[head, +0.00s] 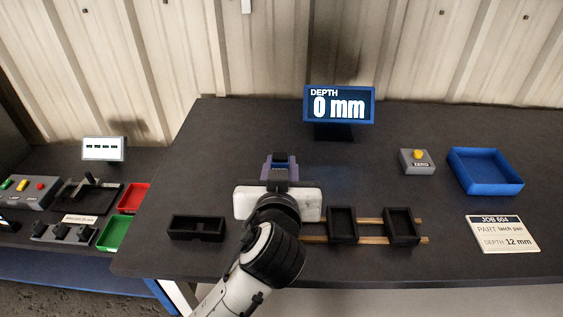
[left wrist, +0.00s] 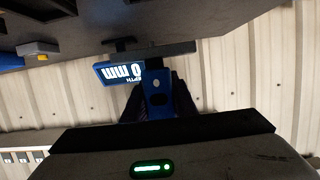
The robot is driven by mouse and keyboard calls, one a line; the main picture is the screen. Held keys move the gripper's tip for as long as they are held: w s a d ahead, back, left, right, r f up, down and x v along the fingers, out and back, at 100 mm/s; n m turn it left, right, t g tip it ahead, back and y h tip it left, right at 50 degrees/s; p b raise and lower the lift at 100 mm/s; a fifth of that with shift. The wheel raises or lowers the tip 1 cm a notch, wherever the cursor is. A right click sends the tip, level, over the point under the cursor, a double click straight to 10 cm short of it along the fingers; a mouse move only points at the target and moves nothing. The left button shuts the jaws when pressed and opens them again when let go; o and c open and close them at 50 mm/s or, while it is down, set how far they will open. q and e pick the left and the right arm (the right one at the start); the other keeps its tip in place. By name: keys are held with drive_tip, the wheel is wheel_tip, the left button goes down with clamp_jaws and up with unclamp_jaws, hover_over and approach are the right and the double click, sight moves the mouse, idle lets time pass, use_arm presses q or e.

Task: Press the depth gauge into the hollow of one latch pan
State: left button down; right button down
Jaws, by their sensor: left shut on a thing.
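The depth gauge (head: 281,160), a blue-purple body with dark parts, is held by my left gripper (head: 280,178) above the middle of the bench. In the left wrist view the blue gauge (left wrist: 157,95) sits between my dark fingers (left wrist: 158,108). One black latch pan (head: 197,228) lies left of my arm, with a divided-looking hollow. Two more black pans, a middle one (head: 342,224) and a right one (head: 402,226), stand on wooden rails. What lies directly under the gripper is hidden by my arm. My right gripper is not in view.
The display (head: 339,104) reads DEPTH 0 mm. A grey ZERO box (head: 417,162) with a yellow button and an empty blue tray (head: 485,171) are at right. A lower side bench at left holds red and green trays.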

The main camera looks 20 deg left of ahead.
use_arm(q)
wheel_tip(320, 180, down, 6)
drive_tip(key=b, duration=0.5)
drive_tip(key=shift+f, duration=0.25)
idle(0.8)
drive_tip(key=shift+f, duration=0.25)
idle(0.5)
drive_tip(key=shift+s+d+f, duration=0.1)
drive_tip(key=shift+s+f, duration=0.05)
drive_tip(key=shift+f, duration=0.1)
idle(0.7)
drive_tip(key=shift+r, duration=0.15)
